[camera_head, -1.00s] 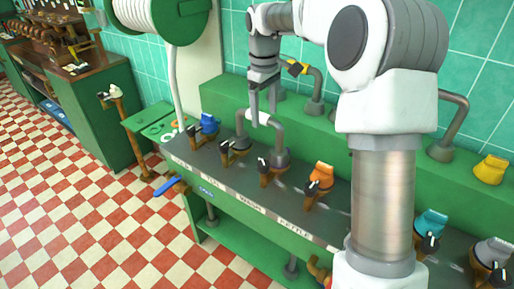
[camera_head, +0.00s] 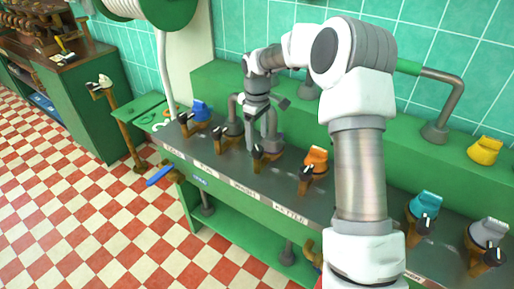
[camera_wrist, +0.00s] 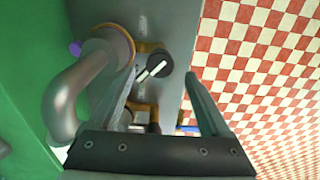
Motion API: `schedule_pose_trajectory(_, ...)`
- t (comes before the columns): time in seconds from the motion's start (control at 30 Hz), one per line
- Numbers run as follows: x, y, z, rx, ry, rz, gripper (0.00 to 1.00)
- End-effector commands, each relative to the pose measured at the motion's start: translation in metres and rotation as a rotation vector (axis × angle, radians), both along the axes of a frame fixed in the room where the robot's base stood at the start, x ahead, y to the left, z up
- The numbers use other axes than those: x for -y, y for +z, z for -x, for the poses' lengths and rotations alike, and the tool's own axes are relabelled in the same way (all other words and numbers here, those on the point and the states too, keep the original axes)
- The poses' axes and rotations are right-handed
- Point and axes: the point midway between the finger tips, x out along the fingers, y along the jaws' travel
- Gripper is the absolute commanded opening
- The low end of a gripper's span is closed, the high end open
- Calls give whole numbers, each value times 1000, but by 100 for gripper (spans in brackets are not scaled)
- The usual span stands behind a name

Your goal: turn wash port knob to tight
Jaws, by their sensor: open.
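The wash port knob (camera_head: 258,154) is black with a pale pointer, on a brown fitting above the WASH label (camera_head: 243,190). In the wrist view a black knob (camera_wrist: 160,63) with white marks shows between my fingertips; it appears to be this one. My gripper (camera_head: 262,143) points down just above it with open jaws; in the wrist view my gripper (camera_wrist: 160,76) has one finger on each side of the knob. Contact cannot be told. Words at the knob's stops are too small to read.
A bent grey pipe (camera_wrist: 75,85) stands close beside my left finger in the wrist view. The orange-topped kettle port (camera_head: 315,158) is to the right. A blue-topped port (camera_head: 201,110) is to the left. Checkered floor (camera_head: 130,220) lies open in front.

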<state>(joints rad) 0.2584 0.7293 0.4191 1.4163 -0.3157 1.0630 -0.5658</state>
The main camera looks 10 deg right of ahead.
Motion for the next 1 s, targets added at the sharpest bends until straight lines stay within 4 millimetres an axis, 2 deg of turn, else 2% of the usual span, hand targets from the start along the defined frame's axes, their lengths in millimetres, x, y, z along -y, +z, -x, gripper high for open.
schedule_pose_trajectory(0.1,0,-22,1,-3,0,-1,81)
schedule_pose_trajectory(0.3,0,-41,0,0,0,0,81)
schedule_pose_trajectory(0.67,0,-45,0,0,0,0,79)
schedule_pose_trajectory(1.0,0,-45,0,1,0,-1,18)
